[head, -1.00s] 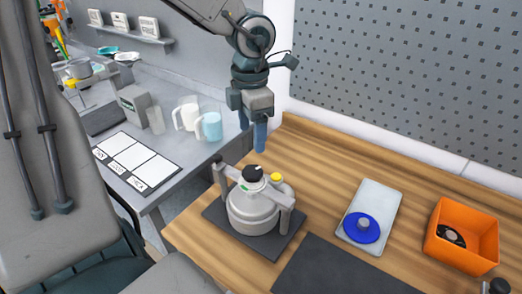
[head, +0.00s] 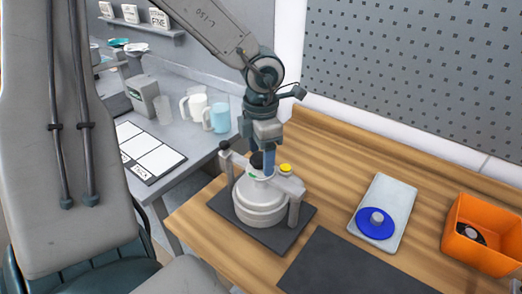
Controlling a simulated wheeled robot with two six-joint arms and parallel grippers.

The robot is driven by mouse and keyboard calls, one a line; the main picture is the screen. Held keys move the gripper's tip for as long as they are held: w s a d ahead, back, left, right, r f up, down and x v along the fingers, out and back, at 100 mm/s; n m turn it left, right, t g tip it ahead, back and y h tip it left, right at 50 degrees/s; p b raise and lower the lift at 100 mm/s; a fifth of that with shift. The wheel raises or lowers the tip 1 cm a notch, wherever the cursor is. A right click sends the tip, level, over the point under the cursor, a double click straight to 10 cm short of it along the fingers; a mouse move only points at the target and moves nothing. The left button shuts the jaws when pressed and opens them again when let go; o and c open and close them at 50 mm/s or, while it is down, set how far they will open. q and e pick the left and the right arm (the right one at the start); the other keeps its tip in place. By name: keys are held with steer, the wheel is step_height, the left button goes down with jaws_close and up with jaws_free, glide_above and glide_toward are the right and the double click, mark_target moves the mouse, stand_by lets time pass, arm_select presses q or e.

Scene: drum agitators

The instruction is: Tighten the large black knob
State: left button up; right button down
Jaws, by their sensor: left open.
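The large black knob (head: 256,160) sits on top of a round pale grey drum device (head: 258,203), which stands upright on a dark mat on the wooden bench. My left gripper (head: 268,171) points straight down from above with its blue fingers at knob height. The fingers are open and partly cover the knob. I cannot tell whether they touch it. A yellow cap (head: 285,168) sits on the device just right of the knob. My right gripper is not in view.
A grey plate (head: 395,205) with a blue disc (head: 375,223) lies right of the device. An orange bin (head: 483,235) stands at the far right. A dark mat (head: 350,268) lies in front. White (head: 194,106) and blue (head: 216,117) mugs stand on the grey counter behind left.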

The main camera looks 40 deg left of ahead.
arm_select(q)
steer(key=c, duration=1)
